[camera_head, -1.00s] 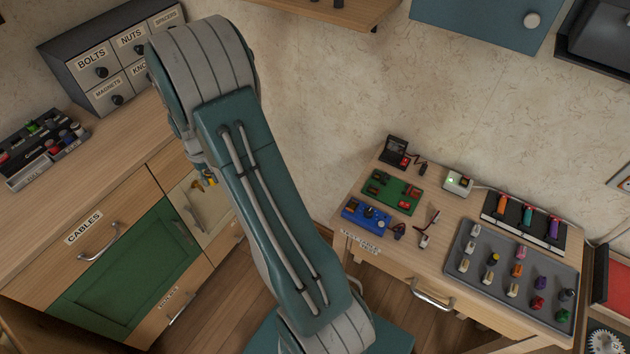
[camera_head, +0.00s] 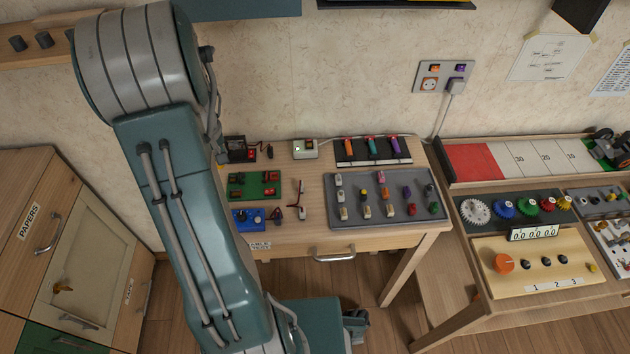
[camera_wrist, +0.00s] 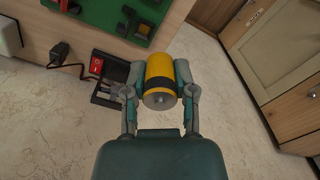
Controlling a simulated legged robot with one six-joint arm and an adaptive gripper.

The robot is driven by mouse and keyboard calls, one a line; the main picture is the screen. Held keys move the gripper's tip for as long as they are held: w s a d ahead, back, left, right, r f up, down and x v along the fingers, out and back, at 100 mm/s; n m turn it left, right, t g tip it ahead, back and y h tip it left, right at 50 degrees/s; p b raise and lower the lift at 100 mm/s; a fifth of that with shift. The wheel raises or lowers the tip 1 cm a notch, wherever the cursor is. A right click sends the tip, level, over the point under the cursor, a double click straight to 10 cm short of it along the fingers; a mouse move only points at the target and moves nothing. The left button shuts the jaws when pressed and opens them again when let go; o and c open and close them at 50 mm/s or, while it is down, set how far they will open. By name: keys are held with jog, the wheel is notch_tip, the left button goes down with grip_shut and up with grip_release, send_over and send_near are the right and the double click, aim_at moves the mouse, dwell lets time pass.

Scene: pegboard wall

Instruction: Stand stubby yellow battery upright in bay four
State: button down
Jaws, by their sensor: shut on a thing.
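In the wrist view, my gripper (camera_wrist: 160,88) is shut on a stubby yellow battery (camera_wrist: 159,68) with a dark band and a grey end. One finger presses on each side, and the grey end faces the camera. The battery is held clear of the wall and the table. In the head view my arm hides the gripper and the battery. I see no bay clearly marked four. A black holder (camera_head: 373,161) at the back of the small table carries orange, teal and purple pieces, but its bay numbers cannot be read.
A grey tray (camera_head: 350,220) of small coloured pieces lies on the small table. A green board (camera_head: 254,176), a blue board (camera_head: 240,217) and a black box with a red switch (camera_wrist: 97,67) sit left of it. A workbench with gears (camera_head: 473,211) stands right. Cabinets are left.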

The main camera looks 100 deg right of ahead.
aim_at(295, 184)
jog(key=s+a+r+m, duration=0.15)
jog(key=s+m, duration=0.25)
jog(key=s, duration=1.5)
jog(key=f, duration=0.9)
jog(key=shift+w+d+f, duration=0.2)
jog(key=shift+d, duration=0.05)
jog(key=shift+c, duration=2.1)
grip_release()
